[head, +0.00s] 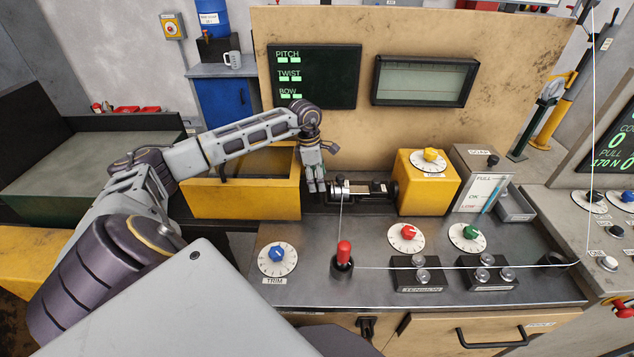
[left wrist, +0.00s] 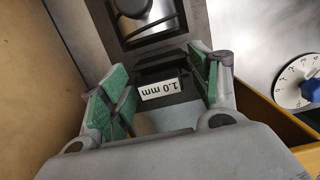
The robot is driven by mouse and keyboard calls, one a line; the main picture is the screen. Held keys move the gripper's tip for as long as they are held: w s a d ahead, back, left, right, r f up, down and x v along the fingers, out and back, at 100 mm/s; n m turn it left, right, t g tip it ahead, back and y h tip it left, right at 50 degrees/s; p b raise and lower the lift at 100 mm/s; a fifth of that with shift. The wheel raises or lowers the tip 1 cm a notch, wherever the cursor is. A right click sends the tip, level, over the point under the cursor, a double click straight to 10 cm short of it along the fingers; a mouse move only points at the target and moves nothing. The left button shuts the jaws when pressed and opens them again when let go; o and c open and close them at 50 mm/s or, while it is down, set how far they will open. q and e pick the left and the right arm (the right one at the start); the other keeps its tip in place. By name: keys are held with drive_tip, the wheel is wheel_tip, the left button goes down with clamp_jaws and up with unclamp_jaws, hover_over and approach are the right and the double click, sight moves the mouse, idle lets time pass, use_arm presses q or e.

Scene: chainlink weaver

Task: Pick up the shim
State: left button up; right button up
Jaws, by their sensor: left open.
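A dark piece with a white "1.0 mm" label (left wrist: 159,90) shows in the left wrist view, between the fingers of my left gripper (left wrist: 160,84). It looks like the shim; I cannot tell whether the label is on the shim itself or on its holder. The green-padded fingers are open, one on each side, with gaps visible between the pads and the label. In the head view the left gripper (head: 316,180) points down just left of the black clamp-like fixture (head: 362,191), and the shim is not discernible there. My right gripper is not in view.
A yellow bin (head: 245,198) stands under my left forearm. Right of the fixture is a yellow box with a yellow knob (head: 428,182). On the metal bench are a red-topped lever (head: 343,256), dials, and a wire. A wooden panel (head: 450,125) rises behind.

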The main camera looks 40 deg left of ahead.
use_arm(q)
drive_tip(key=c, duration=0.9)
drive_tip(key=shift+r, duration=0.1)
drive_tip(key=shift+c, duration=0.2)
drive_tip(key=shift+r+b, duration=0.65)
drive_tip(key=shift+r, duration=4.25)
drive_tip(key=shift+r, duration=0.1)
